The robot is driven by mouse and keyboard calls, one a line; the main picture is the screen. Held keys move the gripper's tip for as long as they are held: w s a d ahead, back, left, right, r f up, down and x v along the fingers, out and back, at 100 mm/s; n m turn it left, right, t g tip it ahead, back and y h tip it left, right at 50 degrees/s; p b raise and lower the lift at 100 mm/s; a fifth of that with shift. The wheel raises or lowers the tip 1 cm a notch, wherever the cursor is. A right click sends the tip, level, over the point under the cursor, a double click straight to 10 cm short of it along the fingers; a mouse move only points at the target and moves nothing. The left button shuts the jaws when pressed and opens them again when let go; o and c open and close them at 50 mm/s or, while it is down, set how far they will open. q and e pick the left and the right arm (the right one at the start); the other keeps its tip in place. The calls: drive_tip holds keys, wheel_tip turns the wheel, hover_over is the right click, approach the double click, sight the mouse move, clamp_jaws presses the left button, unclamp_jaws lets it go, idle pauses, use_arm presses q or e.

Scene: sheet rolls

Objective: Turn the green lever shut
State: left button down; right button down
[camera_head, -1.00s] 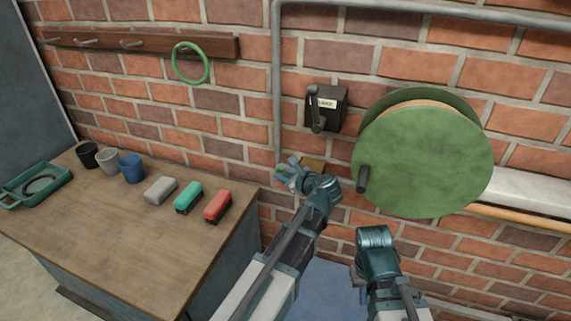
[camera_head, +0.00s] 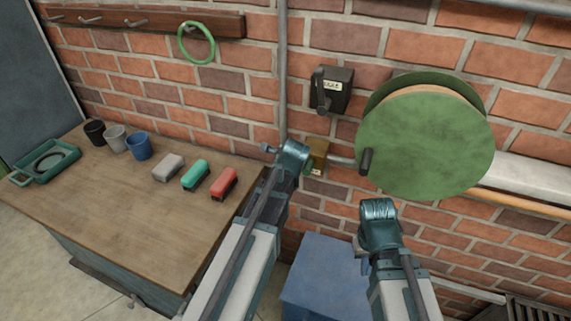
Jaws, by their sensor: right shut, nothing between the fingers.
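The green lever (camera_head: 308,168) shows only as a small green part beside a brass-coloured block (camera_head: 318,150) on the brick wall. The rest of it is hidden by my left wrist, so its angle is unclear. My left gripper (camera_head: 270,149) is right at the lever, on its left side. Its fingers are mostly hidden behind the wrist, and I cannot tell whether they touch the lever. My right gripper (camera_head: 359,244) is shut and empty, lower right of the lever, below the green reel, mostly hidden behind its own wrist.
A large green reel (camera_head: 425,145) with a dark crank handle (camera_head: 366,161) is right of the block. A dark switch box (camera_head: 333,90) is above. A blue box (camera_head: 322,283) stands below. The wooden bench (camera_head: 130,215) at left holds cups, blocks and a tray.

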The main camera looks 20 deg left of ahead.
use_arm(q)
drive_tip(key=shift+s+f, duration=0.1)
idle(0.5)
drive_tip(key=c, duration=0.8)
unclamp_jaws()
drive_tip(key=shift+o, duration=0.2)
drive_tip(key=p+v, duration=1.1)
drive_tip(key=v, duration=0.2)
drive_tip(key=shift+s+r, duration=0.15)
drive_tip(key=shift+r, duration=0.2)
